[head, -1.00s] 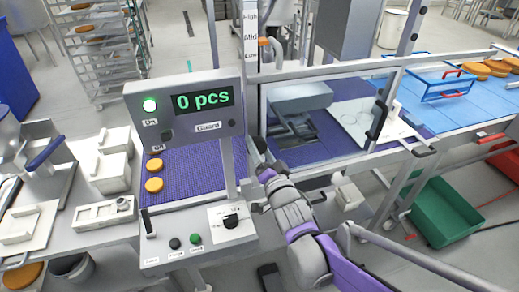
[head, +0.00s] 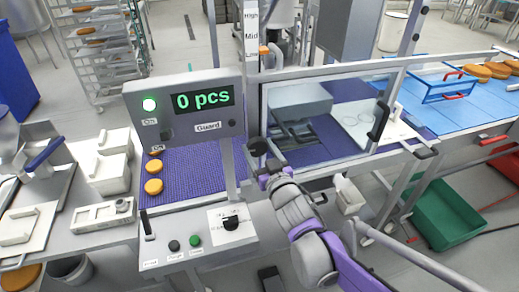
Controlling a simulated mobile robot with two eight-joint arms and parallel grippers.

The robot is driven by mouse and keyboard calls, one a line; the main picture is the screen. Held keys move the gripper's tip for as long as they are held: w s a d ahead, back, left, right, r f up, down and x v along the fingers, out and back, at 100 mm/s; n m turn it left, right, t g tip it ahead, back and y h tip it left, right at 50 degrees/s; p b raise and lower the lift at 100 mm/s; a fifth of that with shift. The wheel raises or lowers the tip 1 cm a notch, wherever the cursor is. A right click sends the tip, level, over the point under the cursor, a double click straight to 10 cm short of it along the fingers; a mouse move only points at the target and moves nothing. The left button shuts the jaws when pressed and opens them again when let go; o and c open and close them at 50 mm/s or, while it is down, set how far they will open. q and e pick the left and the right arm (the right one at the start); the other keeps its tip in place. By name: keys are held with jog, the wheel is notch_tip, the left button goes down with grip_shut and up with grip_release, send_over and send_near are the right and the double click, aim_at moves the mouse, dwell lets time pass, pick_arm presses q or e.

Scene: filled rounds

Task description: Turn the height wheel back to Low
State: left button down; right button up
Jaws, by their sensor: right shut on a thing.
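The height wheel (head: 258,147) is a small dark round part on the front of the machine, right of the display panel. My right gripper (head: 264,172) is at the wheel's lower side, shut on it; the fingers and wheel overlap, so the exact grip is hard to see. The height scale (head: 250,22) on the upright post reads High and Mid; the Low label is not readable now. An orange marker (head: 263,50) shows beside the post, below Mid. My left gripper is not in view.
The panel (head: 186,108) shows "0 pcs" with a lit green lamp. A control box (head: 200,240) with knobs sits in front. A clear guard (head: 345,105) is at right. A green crate (head: 440,205) stands on the floor.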

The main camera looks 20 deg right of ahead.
jog(key=shift+n, duration=0.7)
jog(key=o, duration=1.3)
jog(key=shift+o, duration=0.2)
jog(key=shift+s, duration=0.1)
jog(key=s+d+b, duration=0.1)
jog(key=s, duration=0.9)
jog(key=shift+s, duration=0.3)
